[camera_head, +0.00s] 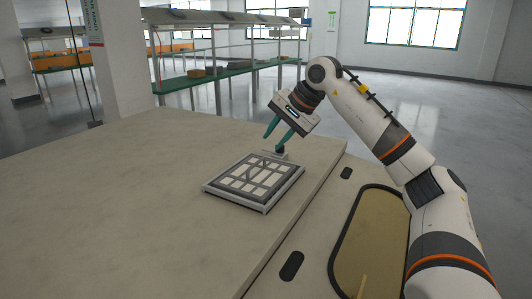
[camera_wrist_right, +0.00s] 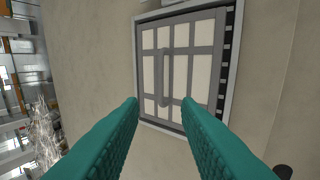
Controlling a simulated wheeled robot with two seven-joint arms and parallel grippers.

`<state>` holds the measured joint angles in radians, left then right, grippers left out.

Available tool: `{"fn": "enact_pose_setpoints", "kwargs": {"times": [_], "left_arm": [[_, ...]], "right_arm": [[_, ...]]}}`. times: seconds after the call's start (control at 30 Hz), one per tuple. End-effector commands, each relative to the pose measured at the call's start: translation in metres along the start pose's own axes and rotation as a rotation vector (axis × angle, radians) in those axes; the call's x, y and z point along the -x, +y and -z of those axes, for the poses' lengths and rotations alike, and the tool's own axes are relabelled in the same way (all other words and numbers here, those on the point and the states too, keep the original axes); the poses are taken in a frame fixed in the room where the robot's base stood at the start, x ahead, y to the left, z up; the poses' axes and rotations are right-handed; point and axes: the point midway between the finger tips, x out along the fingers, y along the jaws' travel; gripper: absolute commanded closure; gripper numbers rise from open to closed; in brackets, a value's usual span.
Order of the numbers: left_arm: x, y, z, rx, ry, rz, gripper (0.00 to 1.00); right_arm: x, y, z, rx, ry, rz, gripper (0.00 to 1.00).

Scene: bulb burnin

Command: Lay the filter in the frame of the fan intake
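The filter (camera_head: 258,178) is a flat panel of pale cells with a grey grid and a raised grey bar handle across its middle. It lies inside the light grey border of the fan intake frame (camera_head: 236,204) on the table. In the right wrist view the filter (camera_wrist_right: 191,66) sits within the frame (camera_wrist_right: 238,50), with a dark slotted strip showing along its right side. I cannot tell whether it is flush. My right gripper (camera_head: 272,143) is open and empty, above the far edge of the frame. Its teal fingers (camera_wrist_right: 161,104) are apart in the wrist view. My left gripper is out of view.
A small dark knob-like part on a grey base (camera_head: 281,152) stands at the frame's far edge. The beige table (camera_head: 110,200) is clear to the left. A recessed tan panel (camera_head: 372,245) lies to the right. Shelves (camera_head: 205,80) stand in the background.

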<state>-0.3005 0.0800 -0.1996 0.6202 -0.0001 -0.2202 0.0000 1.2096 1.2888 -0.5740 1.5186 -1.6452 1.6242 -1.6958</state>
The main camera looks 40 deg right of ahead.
Motion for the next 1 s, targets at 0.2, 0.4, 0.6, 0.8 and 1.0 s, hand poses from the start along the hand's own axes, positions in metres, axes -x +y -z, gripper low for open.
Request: {"fn": "enact_pose_setpoints", "kwargs": {"times": [0.2, 0.4, 0.6, 0.8, 1.0], "left_arm": [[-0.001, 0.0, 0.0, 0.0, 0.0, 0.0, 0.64], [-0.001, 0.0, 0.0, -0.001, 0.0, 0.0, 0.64], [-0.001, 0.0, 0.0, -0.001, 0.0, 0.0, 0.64], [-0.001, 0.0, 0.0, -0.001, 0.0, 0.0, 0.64], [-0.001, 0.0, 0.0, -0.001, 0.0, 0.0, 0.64]], "right_arm": [[0.025, 0.001, 0.0, 0.0, -0.001, -0.001, 0.7], [0.029, 0.0, 0.0, 0.0, 0.0, 0.001, 0.7], [0.029, 0.0, 0.0, 0.0, 0.0, 0.001, 0.7], [0.028, 0.0, 0.0, 0.0, 0.0, 0.001, 0.7], [0.028, 0.0, 0.0, 0.0, 0.0, 0.001, 0.7]]}}
